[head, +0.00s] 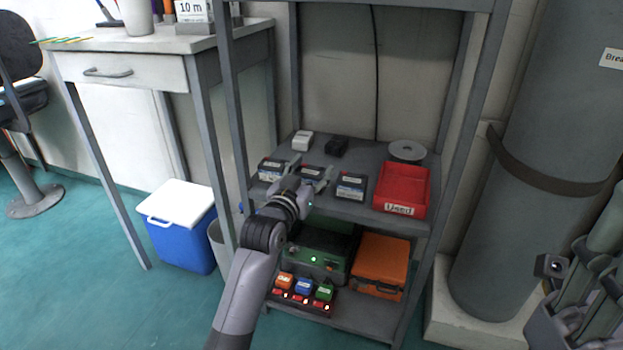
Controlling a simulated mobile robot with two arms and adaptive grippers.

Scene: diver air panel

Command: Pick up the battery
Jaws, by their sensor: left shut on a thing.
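Three dark batteries with pale labels stand in a row on the upper shelf (380,160) of a grey rack. The middle battery (312,173) is between the fingers of my left gripper (311,174), which is shut on it. The gripper and wrist hide the lower part of this battery, so I cannot tell if it touches the shelf. Another battery (271,170) is just to its left, and one (351,187) is to its right.
A red bin (404,186) marked "Used" is right of the batteries. A white block (303,141), a black block (336,147) and a grey disc (407,151) are behind. The lower shelf holds an orange case (381,265) and a green unit (318,264). Rack posts stand close to my arm.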

